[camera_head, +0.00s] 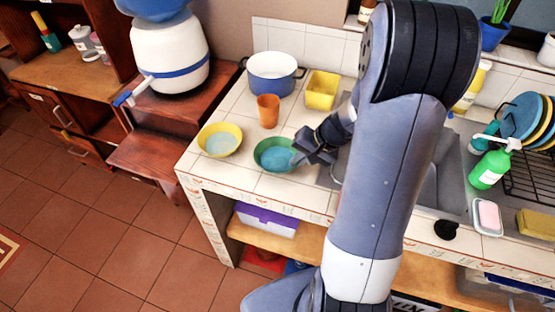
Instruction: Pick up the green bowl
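The green bowl (262,161) has a blue-green inside and sits on the white tiled counter, left of the sink. My gripper (301,151) is at the bowl's right side, at or just over its rim. At this size I cannot tell whether the fingers touch the rim or how far apart they are. My grey arm crosses the middle of the view and hides much of the sink and the counter behind it.
A yellow bowl (220,140) stands left of the green bowl. An orange cup (268,111), a white and blue pot (272,74) and a yellow square container (321,91) stand behind. The sink (440,185) lies right. The counter's front edge is close.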

